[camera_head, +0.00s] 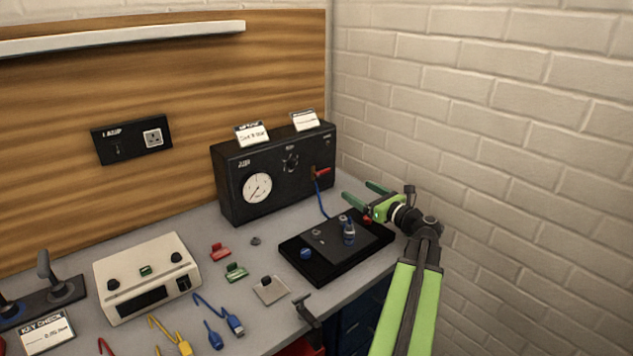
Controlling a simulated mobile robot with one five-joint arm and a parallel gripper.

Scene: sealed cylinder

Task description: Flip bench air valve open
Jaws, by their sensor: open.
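The black box (275,172) with a round white gauge (257,188) stands at the back right of the bench. A small red lever (322,171) sticks out from the right part of its front face, pointing right; I take it to be the air valve. A blue hose (321,198) runs down from below it to the black tray. My gripper (356,189) has green fingers, spread apart and empty. It is to the right of the red lever and a little lower, apart from it in the picture. The exact depth between them is unclear.
A cream instrument box (147,278), red and green clips, and blue and yellow leads (216,318) lie to the left. The brick wall (480,110) is close on the right.

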